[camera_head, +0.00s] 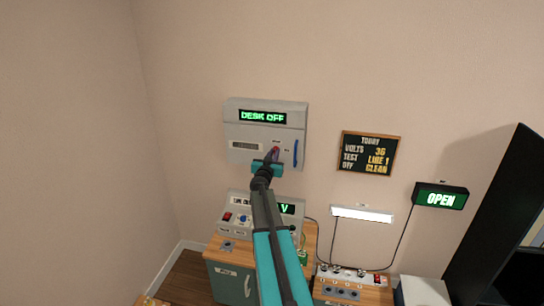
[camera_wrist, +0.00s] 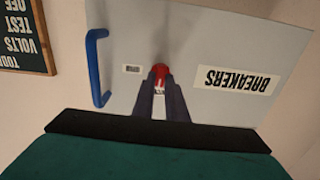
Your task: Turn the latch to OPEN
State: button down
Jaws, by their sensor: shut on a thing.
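The latch is a small red knob (camera_wrist: 160,72) on the front of a grey wall panel (camera_wrist: 215,40) labelled BREAKERS, which appears upside down in the wrist view. In the head view the panel (camera_head: 240,135) hangs on the wall under a green DESK OFF display, with the red latch (camera_head: 276,149) right of its middle. My gripper (camera_wrist: 160,88) is shut on the red latch, one dark finger on each side. A small label (camera_wrist: 132,69) beside the latch is too small to read. A blue handle (camera_wrist: 97,68) stands out near the panel's edge.
Below the panel, a grey console (camera_head: 233,209) with buttons sits on a wooden-topped cabinet (camera_head: 232,280). A chalkboard (camera_head: 369,153), a white lamp (camera_head: 361,214) and a lit OPEN sign (camera_head: 440,197) are to the right. The wall at left is bare.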

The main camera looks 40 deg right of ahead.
jog(key=shift+d+r+m, duration=0.1)
jog(key=shift+d+m, duration=0.1)
jog(key=shift+m, duration=0.2)
jog(key=shift+s+d+m+b, duration=0.15)
jog(key=shift+m+b, duration=1.35)
jog(key=shift+m, duration=2.7)
jog(key=shift+s+d+m+b, duration=0.1)
jog(key=shift+m+b, duration=1.35)
jog(key=shift+m, duration=2.75)
jog(key=c, duration=1.8)
grip_release()
jog(key=shift+f, duration=0.2)
jog(key=shift+o, duration=0.2)
jog(key=shift+w+a, duration=0.1)
jog(key=shift+a, duration=0.05)
